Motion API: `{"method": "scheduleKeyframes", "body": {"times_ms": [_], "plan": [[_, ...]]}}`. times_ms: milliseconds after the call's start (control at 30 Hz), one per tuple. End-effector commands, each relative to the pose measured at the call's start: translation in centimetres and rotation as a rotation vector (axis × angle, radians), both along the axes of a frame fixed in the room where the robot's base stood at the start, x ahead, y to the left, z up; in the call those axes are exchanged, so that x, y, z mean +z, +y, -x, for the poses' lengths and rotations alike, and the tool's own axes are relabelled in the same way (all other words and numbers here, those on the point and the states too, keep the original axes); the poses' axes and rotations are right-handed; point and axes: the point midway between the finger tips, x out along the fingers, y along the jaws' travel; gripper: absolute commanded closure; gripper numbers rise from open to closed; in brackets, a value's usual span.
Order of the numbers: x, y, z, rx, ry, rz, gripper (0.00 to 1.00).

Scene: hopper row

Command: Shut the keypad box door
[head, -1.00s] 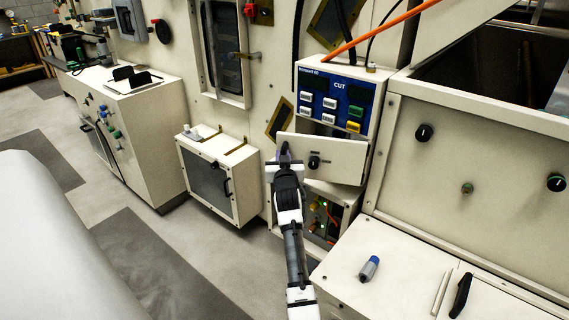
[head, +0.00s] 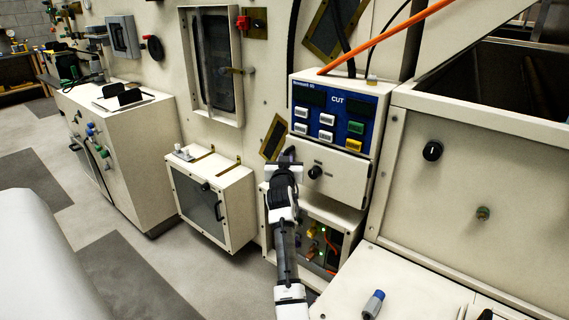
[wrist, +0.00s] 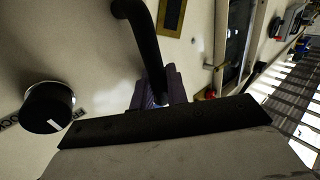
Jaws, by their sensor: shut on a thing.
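The keypad box (head: 338,100) has a blue panel with several buttons and the word CUT. Its cream door (head: 345,183), with a black knob (head: 316,172), sits close under the panel and looks nearly flush. I cannot tell whether a small gap is left. My gripper (head: 289,155) is at the door's left side, shut on the black door handle. In the wrist view, the purple fingers (wrist: 160,88) close around the lower end of the curved handle (wrist: 144,35). The knob (wrist: 48,106) shows at left. My gripper hides the door's left edge in the head view.
An open compartment (head: 322,240) with wires and lit lamps is below the door. A cabinet with a dark window (head: 197,195) is to the left. An orange cable (head: 385,38) crosses above.

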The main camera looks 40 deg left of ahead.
Motion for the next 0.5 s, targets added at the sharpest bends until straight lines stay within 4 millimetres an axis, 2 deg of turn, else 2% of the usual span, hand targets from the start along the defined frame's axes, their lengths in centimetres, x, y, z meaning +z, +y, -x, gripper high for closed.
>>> {"method": "scheduleKeyframes", "body": {"times_ms": [200,233,267,500], "plan": [[-0.19,-0.17,-0.20,-0.003,0.003,0.003,1.00],[-0.20,-0.18,-0.21,-0.003,0.003,0.002,0.82],[-0.20,-0.19,-0.21,-0.004,0.003,0.002,0.80],[-0.12,-0.16,-0.17,-0.003,0.002,0.001,0.80]]}}
